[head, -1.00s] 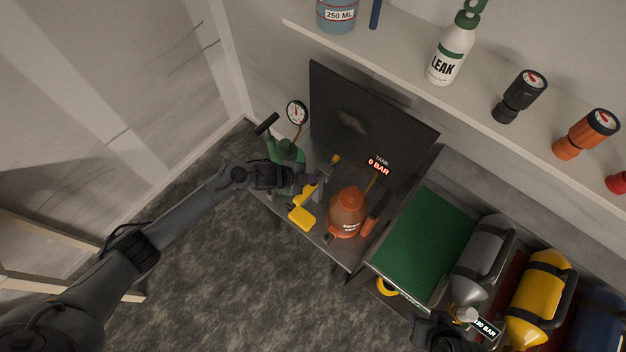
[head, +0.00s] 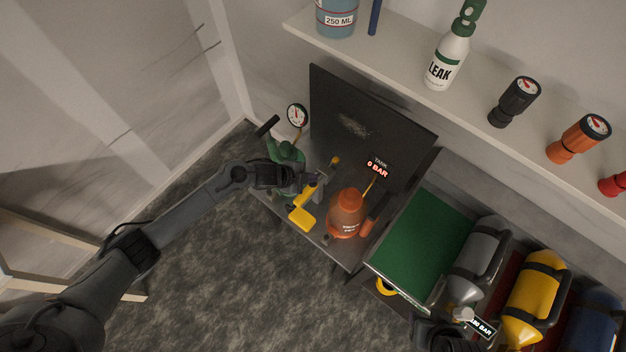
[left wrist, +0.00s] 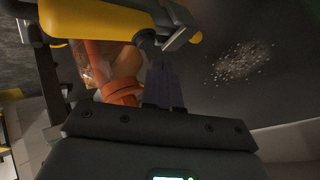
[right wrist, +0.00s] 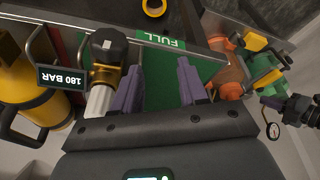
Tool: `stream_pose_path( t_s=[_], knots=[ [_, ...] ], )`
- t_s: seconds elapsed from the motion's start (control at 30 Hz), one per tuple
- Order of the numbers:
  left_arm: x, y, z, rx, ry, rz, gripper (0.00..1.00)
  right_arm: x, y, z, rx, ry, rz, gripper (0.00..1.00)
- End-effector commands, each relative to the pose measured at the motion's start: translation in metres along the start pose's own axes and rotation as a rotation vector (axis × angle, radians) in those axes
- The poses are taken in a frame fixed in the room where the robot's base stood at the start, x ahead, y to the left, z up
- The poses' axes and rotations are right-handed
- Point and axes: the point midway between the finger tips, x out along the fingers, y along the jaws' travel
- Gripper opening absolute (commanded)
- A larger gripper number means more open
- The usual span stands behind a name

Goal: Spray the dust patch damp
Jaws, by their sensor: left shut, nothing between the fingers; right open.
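The dust patch (head: 353,126) is a pale speckled smear on the dark upright panel (head: 400,130); it also shows in the left wrist view (left wrist: 242,62). An orange bottle-shaped tank (head: 346,212) stands on the bench before the panel, by a sign reading TANK 0 BAR (head: 377,169). A yellow handled tool (head: 302,218) is beside it, near my left gripper. My left gripper (left wrist: 165,85) is shut and empty, with the orange tank and yellow part close by. My right gripper (right wrist: 160,85) is open and empty above the green surface.
A green mat (head: 425,240) lies right of the bench, beside grey (head: 478,258) and yellow (head: 528,290) cylinders. A valve (right wrist: 107,60) is close to a right finger. A gauge (head: 297,116) stands at the back left. A shelf (head: 400,55) overhangs, with a LEAK bottle (head: 447,62).

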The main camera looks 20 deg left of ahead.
Motion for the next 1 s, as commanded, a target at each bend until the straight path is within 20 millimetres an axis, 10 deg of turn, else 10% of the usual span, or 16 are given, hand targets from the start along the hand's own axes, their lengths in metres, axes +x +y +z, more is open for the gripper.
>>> stream_pose_path(
  t_s=[1.0],
  knots=[
    [-0.041,-0.030,-0.030,0.000,0.000,0.000,0.00,-0.053,0.002,-0.017,0.000,0.000,0.000,0.43]
  ],
)
